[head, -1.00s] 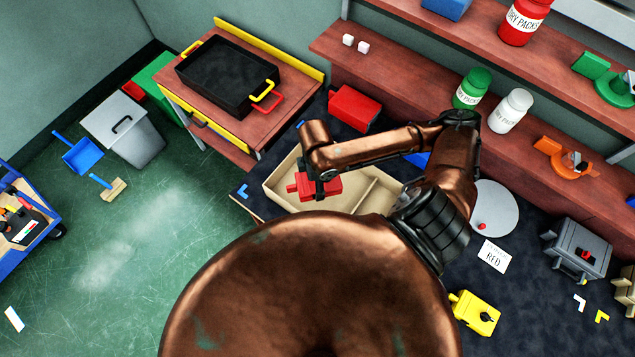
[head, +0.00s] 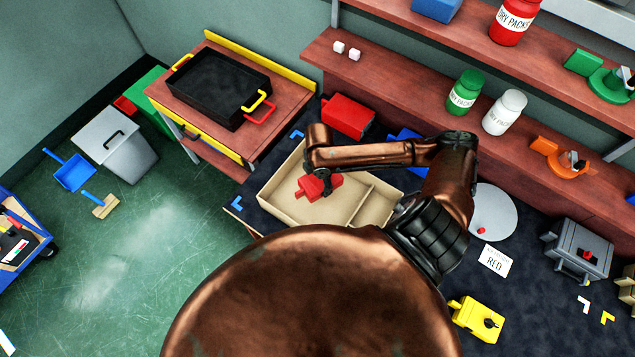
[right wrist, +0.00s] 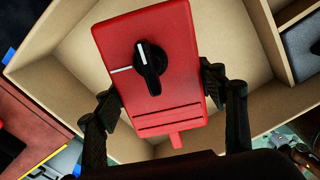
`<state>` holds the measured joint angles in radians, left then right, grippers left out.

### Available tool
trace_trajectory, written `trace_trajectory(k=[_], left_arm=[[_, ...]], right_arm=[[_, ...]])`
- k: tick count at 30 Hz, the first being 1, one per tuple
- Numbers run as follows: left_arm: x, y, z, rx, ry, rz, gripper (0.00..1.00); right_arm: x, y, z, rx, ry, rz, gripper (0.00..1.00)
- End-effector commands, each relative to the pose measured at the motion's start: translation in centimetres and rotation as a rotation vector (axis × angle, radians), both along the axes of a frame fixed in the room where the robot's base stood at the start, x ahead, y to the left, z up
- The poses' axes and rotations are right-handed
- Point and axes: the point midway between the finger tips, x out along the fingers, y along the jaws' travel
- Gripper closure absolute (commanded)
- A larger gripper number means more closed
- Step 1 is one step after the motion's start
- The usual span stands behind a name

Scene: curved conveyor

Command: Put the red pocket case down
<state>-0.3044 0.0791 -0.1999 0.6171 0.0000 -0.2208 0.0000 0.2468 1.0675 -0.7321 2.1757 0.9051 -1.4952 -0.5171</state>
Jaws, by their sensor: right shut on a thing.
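The red pocket case (head: 318,186) is a flat red box with a black knob and a white mark, seen close in the right wrist view (right wrist: 178,95). My right gripper (head: 322,188) is shut on it, with one black finger on each side of the case (right wrist: 167,100). The case is over the left compartment of the beige divided tray (head: 283,206); the tray's walls also show in the right wrist view (right wrist: 45,65). I cannot tell whether the case touches the tray floor. My left gripper is not in view.
The tray stands on a dark bench top (head: 505,220). A red box (head: 348,116) stands behind it. A yellow case (head: 477,318), a white card marked RED (head: 495,260), a round pale plate (head: 497,210) and a grey box (head: 577,252) are to the right.

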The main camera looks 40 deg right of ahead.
Motion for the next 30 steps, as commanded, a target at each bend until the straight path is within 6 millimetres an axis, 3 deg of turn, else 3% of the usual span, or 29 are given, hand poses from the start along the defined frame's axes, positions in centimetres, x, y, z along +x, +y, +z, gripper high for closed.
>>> trace_trajectory(k=[6,11,18,28,29,30], left_arm=[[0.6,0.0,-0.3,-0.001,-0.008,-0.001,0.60],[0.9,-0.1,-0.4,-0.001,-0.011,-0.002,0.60],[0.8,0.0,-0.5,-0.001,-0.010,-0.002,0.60],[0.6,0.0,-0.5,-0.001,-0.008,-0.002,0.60],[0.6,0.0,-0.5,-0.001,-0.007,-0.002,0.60],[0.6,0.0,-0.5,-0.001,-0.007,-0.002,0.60]], right_arm=[[1.7,-0.9,-2.2,0.000,-0.002,0.000,0.63],[2.2,-1.3,-3.0,-0.001,-0.002,-0.001,0.63],[2.3,-1.3,-6.0,-0.001,-0.002,0.000,0.63],[2.2,-1.3,-6.3,-0.002,-0.002,0.000,0.63],[2.2,-1.3,-6.3,-0.002,-0.002,0.000,0.34],[2.2,-1.3,-6.3,-0.002,-0.002,0.001,0.31]])
